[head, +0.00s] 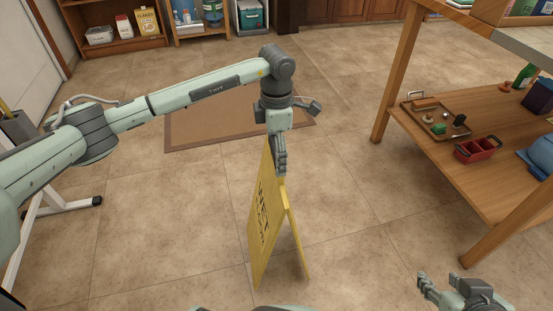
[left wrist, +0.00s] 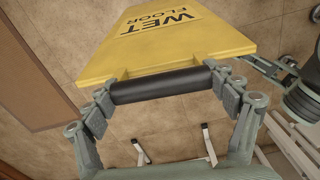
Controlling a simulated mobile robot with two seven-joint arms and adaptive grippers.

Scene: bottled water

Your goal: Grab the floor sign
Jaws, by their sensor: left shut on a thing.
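The yellow floor sign (head: 264,220) stands upright on the tiles in the middle of the head view, with its two panels spread; I cannot tell if its feet touch the floor. Its panel with "WET FLOOR" lettering fills the top of the left wrist view (left wrist: 165,45). My left gripper (head: 280,168) points down at the top of the sign. In the left wrist view its fingers (left wrist: 166,90) are shut on the sign's top, at the ends of a black bar (left wrist: 155,86). My right gripper (head: 441,283) is low at the right, empty, with its fingers apart.
A wooden shelf table (head: 480,185) at the right holds a tray (head: 434,131) and a red caddy (head: 478,150). A brown mat (head: 205,130) lies behind the sign. Shelves (head: 110,45) stand at the back. The floor around the sign is clear.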

